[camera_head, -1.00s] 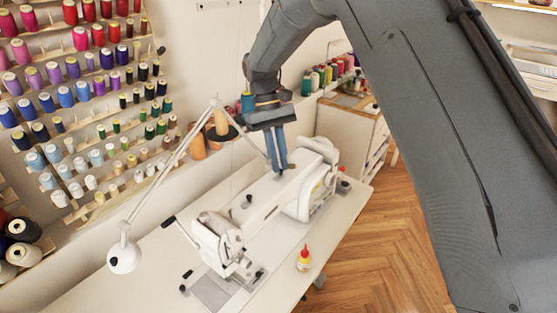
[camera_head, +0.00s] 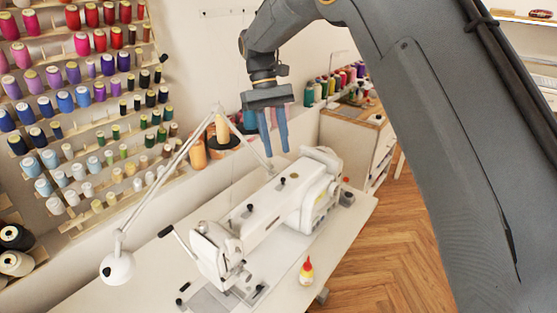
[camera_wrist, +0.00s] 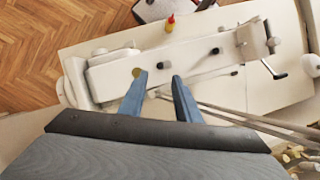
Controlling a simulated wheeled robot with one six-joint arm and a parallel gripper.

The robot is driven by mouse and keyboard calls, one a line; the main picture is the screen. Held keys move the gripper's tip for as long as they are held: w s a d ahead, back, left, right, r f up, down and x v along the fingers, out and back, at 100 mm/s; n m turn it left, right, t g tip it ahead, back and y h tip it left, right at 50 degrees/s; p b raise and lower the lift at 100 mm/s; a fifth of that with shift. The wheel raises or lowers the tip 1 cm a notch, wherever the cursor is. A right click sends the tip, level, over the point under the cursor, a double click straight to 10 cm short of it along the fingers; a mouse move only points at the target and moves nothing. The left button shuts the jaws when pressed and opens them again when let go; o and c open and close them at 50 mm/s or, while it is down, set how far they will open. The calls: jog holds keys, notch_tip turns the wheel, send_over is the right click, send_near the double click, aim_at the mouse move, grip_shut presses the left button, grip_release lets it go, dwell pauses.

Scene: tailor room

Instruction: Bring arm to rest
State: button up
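My gripper (camera_head: 276,152) hangs fingers-down above the back of the white sewing machine (camera_head: 262,218) in the head view. Its two blue fingers stand apart with nothing between them. In the wrist view my gripper (camera_wrist: 160,82) also shows open and empty, with the sewing machine (camera_wrist: 170,62) beyond the fingertips. My grey arm spans the upper right of the head view.
The sewing table (camera_head: 345,225) carries a small red-capped bottle (camera_head: 306,271) and a white lamp (camera_head: 117,266) on a jointed arm. Thread racks (camera_head: 70,85) cover the left wall. A cabinet (camera_head: 350,140) stands behind. Wooden floor (camera_head: 385,255) is clear at right.

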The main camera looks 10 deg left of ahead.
jog(key=shift+w+a+r, duration=0.1)
jog(key=shift+r, duration=0.3)
jog(key=s+d+f+m+t+y, duration=0.1)
jog(key=s+d+f+m, duration=0.1)
jog(key=d, duration=0.6)
jog(key=s+d+f+m+t+y, duration=0.1)
jog(key=s+d, duration=0.2)
jog(key=d, duration=0.5)
jog(key=s+d+f+m+t, duration=0.1)
jog(key=s+d+f+m, duration=0.1)
jog(key=s+d, duration=0.4)
jog(key=s+d+f+m+t, duration=0.2)
jog(key=s+d+f, duration=0.1)
jog(key=s+d, duration=0.4)
jog(key=s, duration=0.3)
jog(key=shift+d+f+y, duration=0.2)
jog(key=shift+f+y, duration=0.1)
jog(key=shift+f, duration=0.05)
